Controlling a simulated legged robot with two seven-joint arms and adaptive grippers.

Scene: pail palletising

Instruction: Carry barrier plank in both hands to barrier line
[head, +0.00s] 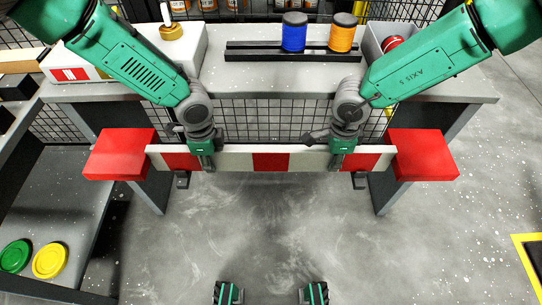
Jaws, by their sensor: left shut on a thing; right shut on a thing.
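The barrier plank (271,160), banded red and white, lies level across the middle of the head view. Its ends are next to two red blocks, one at the left (119,156) and one at the right (424,156). I cannot tell whether the plank rests on them. My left gripper (204,153) is shut on the plank left of its middle. My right gripper (341,153) is shut on it right of its middle. The fingertips are partly hidden by the plank and the wrists. The barrier line is not clearly identifiable in this view.
A shelf at lower left holds green (15,256) and yellow lids (49,260). The floor (270,225) in front is mostly clear. A yellow-edged mark (527,265) lies at right.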

